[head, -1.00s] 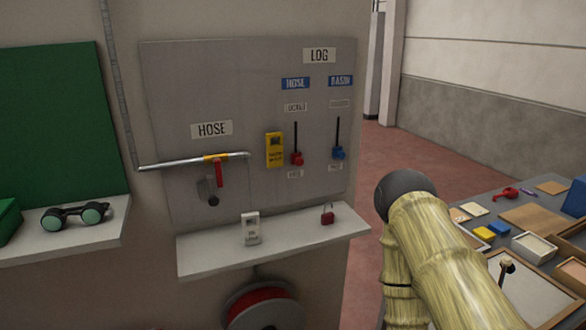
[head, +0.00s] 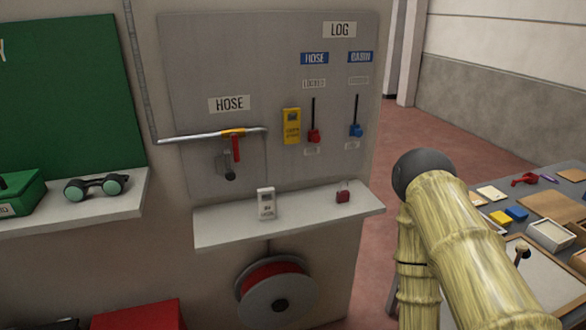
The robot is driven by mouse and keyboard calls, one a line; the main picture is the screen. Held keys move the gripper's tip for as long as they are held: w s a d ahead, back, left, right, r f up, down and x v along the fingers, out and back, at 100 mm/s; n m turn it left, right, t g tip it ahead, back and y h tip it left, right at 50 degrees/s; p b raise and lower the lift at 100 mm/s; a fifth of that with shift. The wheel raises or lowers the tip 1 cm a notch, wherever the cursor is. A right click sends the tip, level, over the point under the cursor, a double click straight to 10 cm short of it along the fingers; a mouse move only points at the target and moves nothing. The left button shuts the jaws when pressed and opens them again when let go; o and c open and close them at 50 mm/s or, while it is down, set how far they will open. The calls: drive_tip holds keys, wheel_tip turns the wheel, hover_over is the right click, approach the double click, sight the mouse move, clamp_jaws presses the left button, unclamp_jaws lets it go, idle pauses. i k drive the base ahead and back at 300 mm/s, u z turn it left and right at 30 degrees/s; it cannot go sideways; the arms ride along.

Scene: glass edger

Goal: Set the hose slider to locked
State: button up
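The hose slider is a red knob (head: 314,136) on a black vertical track (head: 313,107), under the blue HOSE label (head: 314,58) on the grey wall panel (head: 200,70). The knob sits at the low end of its track, just above a small lower label (head: 312,152) too small to read. A small label (head: 314,84), seemingly "locked", is above the track. My bamboo-patterned arm rises at the right, apart from the panel. My gripper is not visible.
A blue slider knob (head: 356,130) sits low on the neighbouring track. A yellow device (head: 291,126) hangs left of the red knob. A shelf (head: 225,232) juts out below, holding a white tag (head: 266,204) and red padlock (head: 343,192). A cluttered table (head: 560,186) stands right.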

sight(313, 136)
drive_tip(key=k, duration=1.3)
drive_tip(key=u, duration=0.9)
drive_tip(key=i, duration=1.65)
drive_tip(key=z, duration=0.95)
